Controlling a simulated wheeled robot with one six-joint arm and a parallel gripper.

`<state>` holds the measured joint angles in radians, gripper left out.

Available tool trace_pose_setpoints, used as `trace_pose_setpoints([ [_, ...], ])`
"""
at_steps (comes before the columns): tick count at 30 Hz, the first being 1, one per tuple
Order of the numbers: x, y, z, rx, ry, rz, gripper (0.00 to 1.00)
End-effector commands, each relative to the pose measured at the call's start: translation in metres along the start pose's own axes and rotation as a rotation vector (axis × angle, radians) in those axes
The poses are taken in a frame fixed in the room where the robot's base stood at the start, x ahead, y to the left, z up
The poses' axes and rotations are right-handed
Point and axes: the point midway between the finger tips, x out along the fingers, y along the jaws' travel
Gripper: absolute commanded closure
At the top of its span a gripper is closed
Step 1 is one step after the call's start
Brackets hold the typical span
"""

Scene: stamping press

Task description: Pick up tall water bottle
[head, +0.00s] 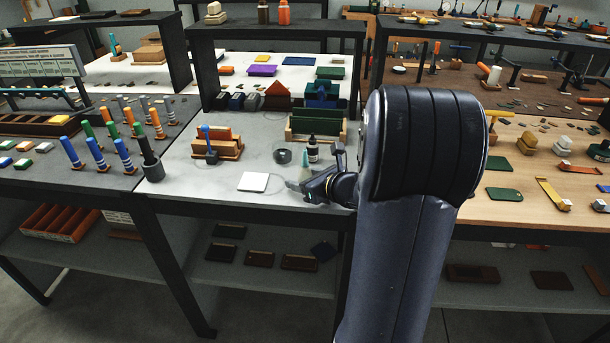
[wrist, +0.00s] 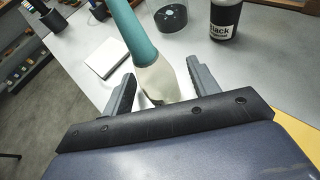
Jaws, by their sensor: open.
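A slender bottle with a teal upper part and a pale, wider lower part (head: 304,160) stands on the grey table, beside my gripper. I take it for the tall water bottle, and it also shows in the wrist view (wrist: 147,50). My gripper (head: 306,187) is low over the table near its front edge. In the wrist view, my gripper (wrist: 161,72) is open, with one finger on each side of the pale lower part. I cannot tell whether either finger touches it. The bottle's base is partly hidden by my gripper.
A black bottle with a white label (head: 313,151) and a dark round cup (head: 283,156) stand close behind. A white square pad (head: 254,182) lies to the left. The table's front is mostly clear.

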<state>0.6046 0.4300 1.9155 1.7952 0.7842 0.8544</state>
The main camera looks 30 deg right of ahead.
Motion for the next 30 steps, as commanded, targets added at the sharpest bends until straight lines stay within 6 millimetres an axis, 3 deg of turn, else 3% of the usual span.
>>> trace_pose_setpoints([
  [18, 0.0, 0.0, 0.0, 0.0, 0.0, 0.001, 0.91],
  [26, -0.002, 0.0, 0.003, -0.001, -0.001, 0.0, 0.92],
  [30, -0.009, 0.0, 0.02, -0.005, -0.003, 0.0, 0.92],
])
